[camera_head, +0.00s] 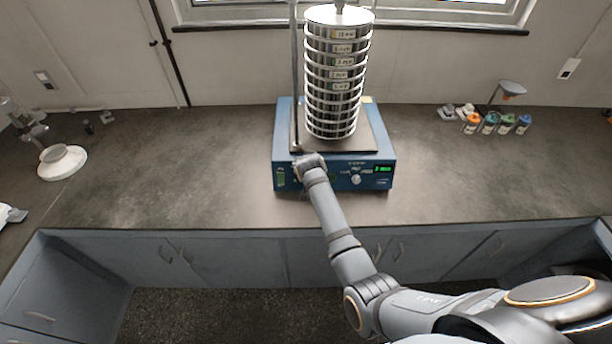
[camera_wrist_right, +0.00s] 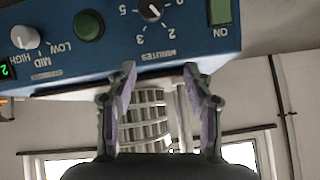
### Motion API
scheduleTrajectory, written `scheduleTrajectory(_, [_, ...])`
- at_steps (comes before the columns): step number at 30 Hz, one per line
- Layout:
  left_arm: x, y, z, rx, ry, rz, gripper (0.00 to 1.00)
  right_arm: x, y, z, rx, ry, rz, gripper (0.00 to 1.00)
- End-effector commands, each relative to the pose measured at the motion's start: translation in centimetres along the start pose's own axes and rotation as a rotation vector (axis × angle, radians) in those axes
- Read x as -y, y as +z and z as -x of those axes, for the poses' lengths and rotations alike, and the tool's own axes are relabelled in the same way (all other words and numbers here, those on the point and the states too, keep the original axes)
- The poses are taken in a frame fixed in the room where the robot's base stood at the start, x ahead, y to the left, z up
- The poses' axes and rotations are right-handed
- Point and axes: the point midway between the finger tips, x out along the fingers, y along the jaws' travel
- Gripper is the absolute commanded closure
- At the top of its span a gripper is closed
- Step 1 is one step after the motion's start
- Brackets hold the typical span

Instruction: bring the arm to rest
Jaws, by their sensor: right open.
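My right arm reaches in from the lower right of the head view to the front of the blue sieve shaker (camera_head: 284,180). The panel shows a green ON switch (camera_wrist_right: 220,48), a minutes dial (camera_wrist_right: 150,10), a green button (camera_wrist_right: 89,25) and a speed knob (camera_wrist_right: 24,37). A tall stack of sieves (camera_head: 338,75) stands upright on the shaker. My left gripper is not in view.
Several small colour-marked jars (camera_head: 490,124) and a funnel on a stand (camera_head: 511,88) are at the right. A white round dish (camera_head: 62,163) is at the left. Cabinets (camera_head: 210,262) are below the counter.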

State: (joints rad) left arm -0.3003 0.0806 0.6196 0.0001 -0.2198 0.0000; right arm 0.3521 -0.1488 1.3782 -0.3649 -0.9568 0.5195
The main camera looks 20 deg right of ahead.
Motion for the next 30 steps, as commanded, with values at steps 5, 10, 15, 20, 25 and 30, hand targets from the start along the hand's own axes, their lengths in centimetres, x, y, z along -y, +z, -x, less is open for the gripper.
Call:
scheduleTrajectory(5, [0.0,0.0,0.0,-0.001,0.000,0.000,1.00,0.2,-0.9,0.9,0.000,0.000,0.000,0.48])
scheduleTrajectory(10, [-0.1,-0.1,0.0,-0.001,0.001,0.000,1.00,0.2,-0.9,0.9,0.001,0.000,0.000,0.48])
scheduleTrajectory(15, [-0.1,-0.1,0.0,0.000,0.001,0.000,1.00,0.2,-0.9,0.9,0.000,0.000,0.000,0.48])
scheduleTrajectory(20, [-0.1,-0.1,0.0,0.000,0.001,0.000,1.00,-0.6,-0.2,1.1,0.011,0.008,0.007,0.48])
scheduleTrajectory(25, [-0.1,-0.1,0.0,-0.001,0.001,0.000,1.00,-7.3,6.1,4.2,0.118,0.059,0.085,0.48])
scheduleTrajectory(30, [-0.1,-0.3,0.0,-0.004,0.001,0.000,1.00,-12.6,12.2,10.2,0.246,0.069,0.213,0.48])
